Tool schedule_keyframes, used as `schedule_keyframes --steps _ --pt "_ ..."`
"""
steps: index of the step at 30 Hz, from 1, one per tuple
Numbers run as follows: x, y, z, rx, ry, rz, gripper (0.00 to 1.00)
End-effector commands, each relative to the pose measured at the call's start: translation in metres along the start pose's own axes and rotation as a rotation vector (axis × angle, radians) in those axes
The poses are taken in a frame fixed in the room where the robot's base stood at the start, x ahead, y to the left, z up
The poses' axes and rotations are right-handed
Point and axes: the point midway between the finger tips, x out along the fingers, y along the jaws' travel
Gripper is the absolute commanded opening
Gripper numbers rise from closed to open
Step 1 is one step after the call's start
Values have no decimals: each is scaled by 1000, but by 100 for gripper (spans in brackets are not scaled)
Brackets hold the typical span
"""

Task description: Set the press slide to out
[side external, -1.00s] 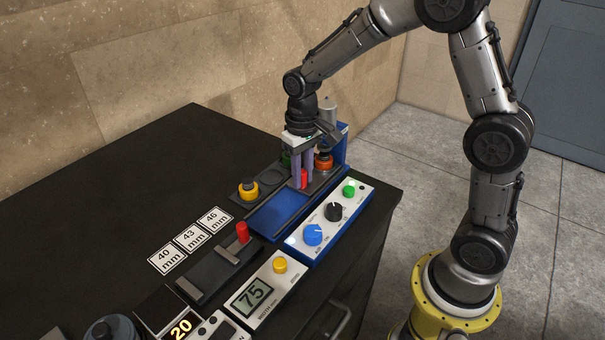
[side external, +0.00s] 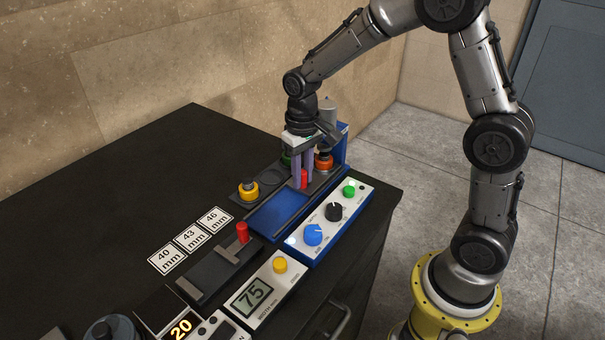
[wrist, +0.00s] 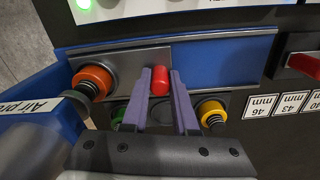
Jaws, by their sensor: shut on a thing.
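The press (side external: 345,157) has a blue frame, and its grey slide plate (side external: 325,178) lies under the press head. A red knob (side external: 304,179) stands on the slide, and it also shows in the wrist view (wrist: 160,82). My gripper (side external: 301,183) points down with its purple fingers shut on the red knob. In the wrist view the fingers (wrist: 161,85) reach to either side of the knob. The blue channel (side external: 278,214) in front of the slide is bare. An orange-and-black piece (side external: 323,160) sits on the slide beside my gripper.
A yellow-and-black piece (side external: 248,190) and a green one (side external: 286,158) sit in the rack behind. A white control panel (side external: 330,222) with blue, black and green controls runs along the front. A gauge with a red knob (side external: 242,232) and mm cards (side external: 190,238) lie left.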

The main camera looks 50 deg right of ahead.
Motion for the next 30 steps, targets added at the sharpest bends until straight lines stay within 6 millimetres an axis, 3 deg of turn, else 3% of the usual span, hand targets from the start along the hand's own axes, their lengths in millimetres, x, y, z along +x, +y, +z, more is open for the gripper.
schedule_keyframes --steps 8,21,25,30 --pt "-1 -6 1 -2 1 0 0" --pt "-1 -106 20 -6 3 -2 0" --pt "-1 -120 23 -4 3 -2 0" --pt "-1 -124 24 1 3 -4 0"
